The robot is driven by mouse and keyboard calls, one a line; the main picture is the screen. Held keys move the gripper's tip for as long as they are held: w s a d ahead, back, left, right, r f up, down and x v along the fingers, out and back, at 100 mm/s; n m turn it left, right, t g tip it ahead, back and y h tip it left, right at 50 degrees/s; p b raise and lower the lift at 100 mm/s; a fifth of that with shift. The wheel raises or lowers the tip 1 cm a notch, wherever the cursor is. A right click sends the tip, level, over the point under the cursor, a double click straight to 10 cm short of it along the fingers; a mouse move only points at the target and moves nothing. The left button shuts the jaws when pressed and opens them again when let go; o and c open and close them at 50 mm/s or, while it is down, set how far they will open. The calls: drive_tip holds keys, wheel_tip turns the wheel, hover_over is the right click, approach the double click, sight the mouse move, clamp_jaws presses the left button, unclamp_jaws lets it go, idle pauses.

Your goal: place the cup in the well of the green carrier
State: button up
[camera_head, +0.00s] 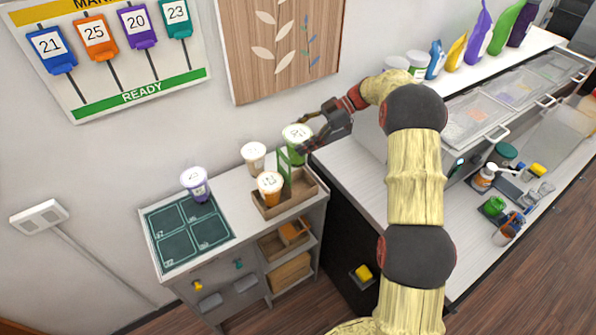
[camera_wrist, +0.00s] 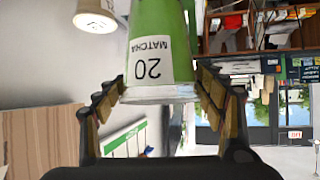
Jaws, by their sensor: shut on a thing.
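The green cup (camera_head: 297,136), pale at its lid, is held by my gripper (camera_head: 308,140). In the wrist view the cup (camera_wrist: 160,40) sits between both fingers (camera_wrist: 160,98), with its "20 MATCHA" label readable and inverted. The carrier (camera_head: 292,207) is a brown tray with a green upright divider on the counter. The held cup is at the back right of this divider, seemingly above the carrier; its exact height is unclear. An orange cup (camera_head: 270,186) stands in the carrier's left part. The well near the held cup is partly hidden by the divider.
A whitish cup (camera_head: 253,157) stands just behind the carrier; it also shows in the wrist view (camera_wrist: 95,18). A purple cup (camera_head: 196,184) stands at the back of a dark mat (camera_head: 187,235) with numbered squares.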

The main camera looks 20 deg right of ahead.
wheel_tip(320, 180, down, 16)
drive_tip(key=shift+r, duration=0.15)
idle(0.4)
drive_tip(key=o, duration=1.7)
drive_tip(key=shift+f, duration=0.2)
drive_tip(key=shift+c, duration=0.2)
